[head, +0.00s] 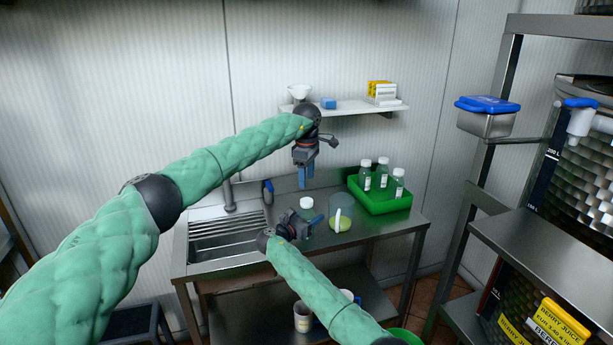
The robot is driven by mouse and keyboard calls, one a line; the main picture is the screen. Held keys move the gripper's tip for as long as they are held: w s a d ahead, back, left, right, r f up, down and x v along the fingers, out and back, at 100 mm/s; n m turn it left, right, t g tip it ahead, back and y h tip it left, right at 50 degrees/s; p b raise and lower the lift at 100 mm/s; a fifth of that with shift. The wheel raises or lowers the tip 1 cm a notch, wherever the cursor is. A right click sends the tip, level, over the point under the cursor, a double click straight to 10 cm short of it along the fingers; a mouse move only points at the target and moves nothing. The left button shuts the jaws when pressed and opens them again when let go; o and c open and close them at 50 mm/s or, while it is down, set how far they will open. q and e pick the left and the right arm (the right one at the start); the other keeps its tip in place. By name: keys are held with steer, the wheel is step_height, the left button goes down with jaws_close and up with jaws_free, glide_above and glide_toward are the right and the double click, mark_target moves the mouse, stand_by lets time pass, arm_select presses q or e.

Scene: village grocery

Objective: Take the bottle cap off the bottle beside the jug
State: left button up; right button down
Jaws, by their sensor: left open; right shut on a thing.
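A bottle (306,207) with a white cap stands on the steel counter, just left of the clear jug (341,223) with yellow-green liquid and a white handle. The bottle cap (306,201) is on the bottle's top. My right gripper (313,222) is shut on the bottle and hides most of its lower body. My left gripper (306,180) is open and empty, fingers pointing down, above the bottle cap and apart from it.
A green tray (385,208) with several white-capped bottles stands right of the jug. A sink with a drainer (225,240) and tap is on the left. A wall shelf (350,106) with boxes hangs behind my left gripper. A steel rack (560,225) stands at the right.

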mark_target(306, 200)
arm_select(q)
steer(key=m, duration=1.4)
steer(key=shift+m, duration=0.3)
steer(key=shift+f, duration=4.05)
steer(key=c, duration=1)
steer(key=shift+c, duration=0.2)
